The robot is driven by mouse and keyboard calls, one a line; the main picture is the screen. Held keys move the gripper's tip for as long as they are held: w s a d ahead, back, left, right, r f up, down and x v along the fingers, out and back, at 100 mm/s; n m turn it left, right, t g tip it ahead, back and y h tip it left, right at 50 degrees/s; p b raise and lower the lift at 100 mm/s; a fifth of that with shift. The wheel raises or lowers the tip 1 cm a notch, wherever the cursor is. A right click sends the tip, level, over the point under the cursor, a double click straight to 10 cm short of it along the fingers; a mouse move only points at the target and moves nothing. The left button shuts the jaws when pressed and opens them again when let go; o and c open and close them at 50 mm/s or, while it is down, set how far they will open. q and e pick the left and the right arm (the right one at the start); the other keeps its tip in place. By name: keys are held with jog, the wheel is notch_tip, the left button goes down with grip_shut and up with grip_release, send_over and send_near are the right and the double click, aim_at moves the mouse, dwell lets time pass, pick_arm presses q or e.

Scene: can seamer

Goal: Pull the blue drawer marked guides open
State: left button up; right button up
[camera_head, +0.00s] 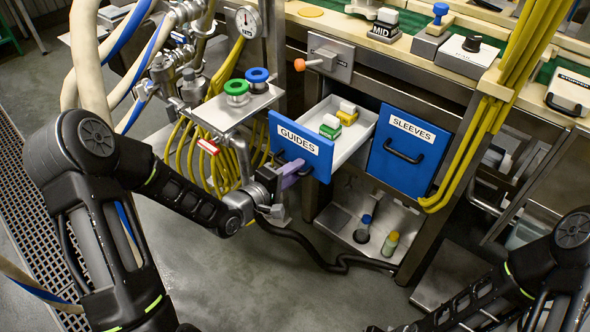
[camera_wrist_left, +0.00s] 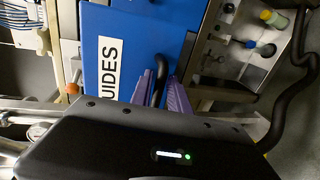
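The blue drawer marked GUIDES (camera_head: 300,144) stands pulled out from the bench, so its white inside shows. A green-and-white block (camera_head: 330,127) and a yellow-and-white block (camera_head: 347,113) lie in it. My left gripper (camera_head: 291,172) is at the drawer's front. In the left wrist view its purple fingers (camera_wrist_left: 161,92) lie on both sides of the dark drawer handle (camera_wrist_left: 159,78) and appear shut on it. The GUIDES front also fills part of that view (camera_wrist_left: 118,35). My right arm is at the lower right of the head view; its gripper is not visible.
The blue SLEEVES drawer (camera_head: 408,150) is shut to the right. A lower shelf (camera_head: 345,225) holds small capped bottles. A metal stand (camera_head: 222,108) with green and blue spools and yellow hoses is left of the drawer. A black cable (camera_head: 320,262) lies on open floor.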

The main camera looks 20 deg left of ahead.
pick_arm(q)
jog(key=p+v, duration=0.1)
jog(key=v, duration=0.6)
jog(key=shift+s, duration=0.4)
jog(key=shift+a, duration=0.1)
